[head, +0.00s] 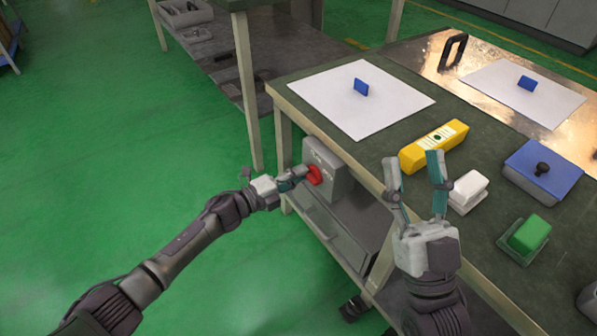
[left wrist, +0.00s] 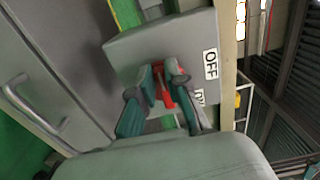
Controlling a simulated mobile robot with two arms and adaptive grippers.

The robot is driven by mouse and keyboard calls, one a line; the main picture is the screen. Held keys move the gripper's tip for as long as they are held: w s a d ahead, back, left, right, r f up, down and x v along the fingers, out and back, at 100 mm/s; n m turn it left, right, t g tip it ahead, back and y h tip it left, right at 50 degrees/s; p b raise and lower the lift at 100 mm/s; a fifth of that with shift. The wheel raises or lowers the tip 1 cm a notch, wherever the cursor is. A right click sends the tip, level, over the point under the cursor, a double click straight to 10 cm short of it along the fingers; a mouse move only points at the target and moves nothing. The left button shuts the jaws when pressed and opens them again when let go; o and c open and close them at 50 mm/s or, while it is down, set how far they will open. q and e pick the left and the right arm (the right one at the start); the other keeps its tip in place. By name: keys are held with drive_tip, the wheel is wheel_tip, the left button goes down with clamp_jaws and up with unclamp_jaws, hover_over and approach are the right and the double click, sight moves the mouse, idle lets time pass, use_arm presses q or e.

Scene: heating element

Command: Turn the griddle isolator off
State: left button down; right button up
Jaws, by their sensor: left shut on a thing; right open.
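The griddle isolator is a grey box (head: 335,170) on the side of the workbench, below its top, with a red switch handle (head: 314,176) on its face. My left gripper (head: 303,175) is at the box and shut on the red handle. In the left wrist view the fingers (left wrist: 163,88) clasp the red handle (left wrist: 166,98) from both sides and hide much of it. An OFF label (left wrist: 210,64) and a partly hidden second label (left wrist: 200,96) show on the box face. My right gripper (head: 415,174) is open and empty over the bench's front edge.
On the bench (head: 380,150) are a yellow block (head: 433,146), a white block (head: 468,190), a green sponge-like block (head: 529,234), a blue-lidded box (head: 545,170) and white sheets (head: 350,97) with blue pieces. A metal griddle plate (head: 430,50) lies behind. Green floor at left is clear.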

drive_tip(key=shift+w+f+h, duration=0.25)
drive_tip(key=shift+f+h, duration=0.05)
use_arm(q)
drive_tip(key=c, duration=1.2)
unclamp_jaws()
drive_tip(key=shift+o, duration=0.2)
drive_tip(key=v, duration=1.2)
